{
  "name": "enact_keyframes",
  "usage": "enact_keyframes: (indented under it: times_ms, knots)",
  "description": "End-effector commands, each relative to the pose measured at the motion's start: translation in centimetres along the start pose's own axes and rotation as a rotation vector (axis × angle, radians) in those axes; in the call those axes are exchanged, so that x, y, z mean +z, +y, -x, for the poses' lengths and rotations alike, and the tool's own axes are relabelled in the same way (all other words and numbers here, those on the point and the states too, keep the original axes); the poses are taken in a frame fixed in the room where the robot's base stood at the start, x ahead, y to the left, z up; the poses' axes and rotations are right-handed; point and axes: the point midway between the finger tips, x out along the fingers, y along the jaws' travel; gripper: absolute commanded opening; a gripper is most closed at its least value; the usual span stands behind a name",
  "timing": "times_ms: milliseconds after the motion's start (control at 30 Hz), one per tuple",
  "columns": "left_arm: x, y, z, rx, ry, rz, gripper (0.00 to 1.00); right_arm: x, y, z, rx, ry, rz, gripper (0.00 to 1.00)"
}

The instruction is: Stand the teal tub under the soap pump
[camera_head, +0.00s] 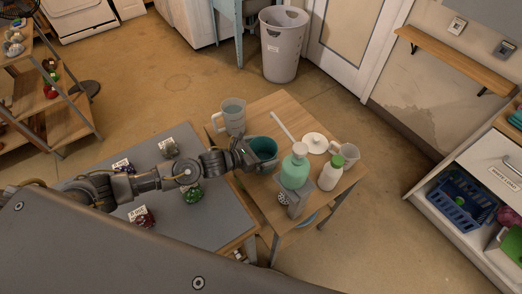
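The teal tub (264,146) is at the left part of the small wooden table, with its open mouth facing up. My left gripper (250,156) reaches it from the left, with its dark fingers against the tub's near left side; it looks shut on the tub. I cannot tell whether the tub touches the tabletop. A green bottle with a white top (295,168), which looks like the soap pump, stands right of and nearer than the tub. My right gripper is not in view.
A grey-topped table (163,228) with several small items adjoins at left.

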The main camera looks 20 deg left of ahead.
Motion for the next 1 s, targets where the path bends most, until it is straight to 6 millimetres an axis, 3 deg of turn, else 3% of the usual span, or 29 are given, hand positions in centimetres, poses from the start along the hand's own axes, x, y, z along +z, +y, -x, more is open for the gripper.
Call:
enact_keyframes:
  times_ms: [167,633,800,1000]
  knots:
    - [0.0,0.1,1.1,0.001,0.002,-0.001,1.00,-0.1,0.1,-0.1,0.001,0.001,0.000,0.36]
    - [0.0,0.0,10.3,-0.001,0.002,-0.001,1.00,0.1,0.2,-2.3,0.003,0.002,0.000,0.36]
    - [0.2,0.0,11.8,0.000,0.000,-0.001,1.00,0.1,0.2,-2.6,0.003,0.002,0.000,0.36]
    - [0.3,0.0,12.2,0.000,0.000,0.000,1.00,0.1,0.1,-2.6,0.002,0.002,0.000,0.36]
